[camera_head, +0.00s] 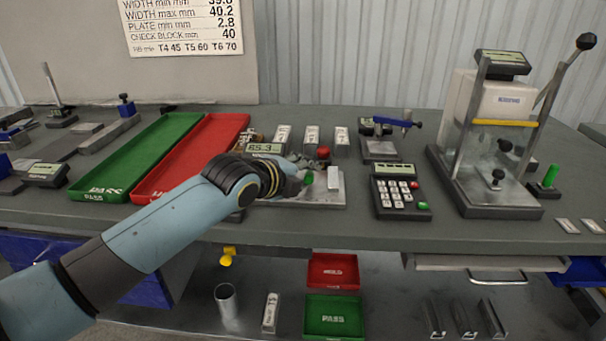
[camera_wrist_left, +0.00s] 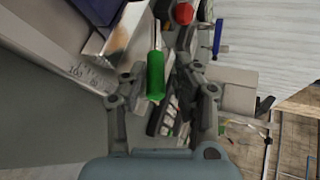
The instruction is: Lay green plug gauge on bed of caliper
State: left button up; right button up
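The green plug gauge shows in the left wrist view (camera_wrist_left: 155,75), with its green handle between my left fingers and its thin metal end pointing away. A bit of green beside the gripper in the head view (camera_head: 308,180) seems to be its handle. My left gripper (camera_wrist_left: 163,72) is open; a gap shows between the handle and the right-hand finger. In the head view my left gripper (camera_head: 300,178) is low over the caliper's pale base plate (camera_head: 318,199), beside its display (camera_head: 265,148). Whether the gauge touches the bed is hidden. My right gripper is out of view.
A red knob (camera_head: 322,153) and several marked blocks (camera_head: 312,136) stand just behind. A keypad device (camera_head: 400,193) is to the right, then a lever press (camera_head: 497,130). Long green (camera_head: 140,155) and red (camera_head: 158,187) trays lie to the left.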

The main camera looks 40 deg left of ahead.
pick_arm(q)
jog(key=shift+o, duration=1.4)
jog(key=v, duration=1.2)
